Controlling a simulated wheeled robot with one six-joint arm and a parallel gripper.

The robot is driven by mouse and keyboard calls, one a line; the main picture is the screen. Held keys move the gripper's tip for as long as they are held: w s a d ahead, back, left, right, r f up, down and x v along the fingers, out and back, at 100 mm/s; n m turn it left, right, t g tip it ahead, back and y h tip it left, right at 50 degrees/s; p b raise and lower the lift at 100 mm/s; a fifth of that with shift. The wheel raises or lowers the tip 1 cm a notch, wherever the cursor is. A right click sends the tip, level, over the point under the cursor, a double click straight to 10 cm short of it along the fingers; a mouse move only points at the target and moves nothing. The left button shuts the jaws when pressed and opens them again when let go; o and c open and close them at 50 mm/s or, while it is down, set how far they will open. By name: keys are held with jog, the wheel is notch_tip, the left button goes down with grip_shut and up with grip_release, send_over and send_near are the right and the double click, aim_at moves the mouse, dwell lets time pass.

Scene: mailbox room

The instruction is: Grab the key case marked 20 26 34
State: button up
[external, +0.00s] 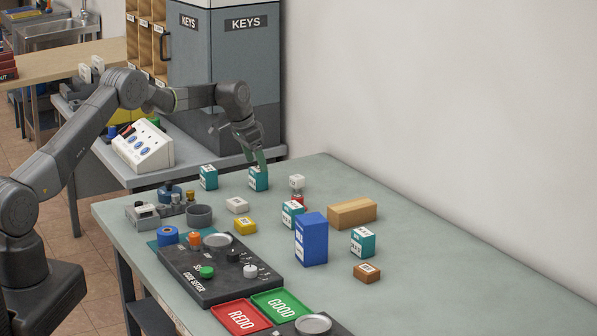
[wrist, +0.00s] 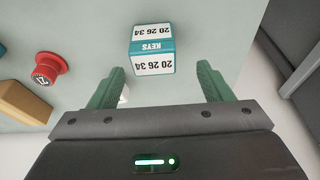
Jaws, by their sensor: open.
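The key case marked 20 26 34 (wrist: 152,66) is a white and teal box with upside-down print in the wrist view. It stands on the green table just beyond my gripper (wrist: 160,72), roughly centred between the two spread green fingers. In the external view my gripper (external: 261,160) hangs down at the top of a teal and white case (external: 258,180), which appears to be this one. Its marking is too small to read there. My gripper is open and holds nothing. Whether a finger touches the case is unclear.
Similar teal cases stand to the left (external: 208,178), in front (external: 292,214) and at the right (external: 362,242). A red-based item (wrist: 46,68) and a wooden block (external: 352,213) lie nearby. A tall blue box (external: 311,240) stands nearer. The table's right end is clear.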

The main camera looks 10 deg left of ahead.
aim_at(258, 169)
jog(key=shift+s+p+x, duration=0.25)
jog(key=shift+p+x, duration=0.15)
jog(key=shift+x, duration=1.05)
jog(key=shift+s+p+x, duration=0.2)
jog(key=shift+p+x, duration=0.15)
jog(key=shift+x, duration=1.15)
jog(key=shift+f, duration=0.1)
jog(key=c, duration=1.1)
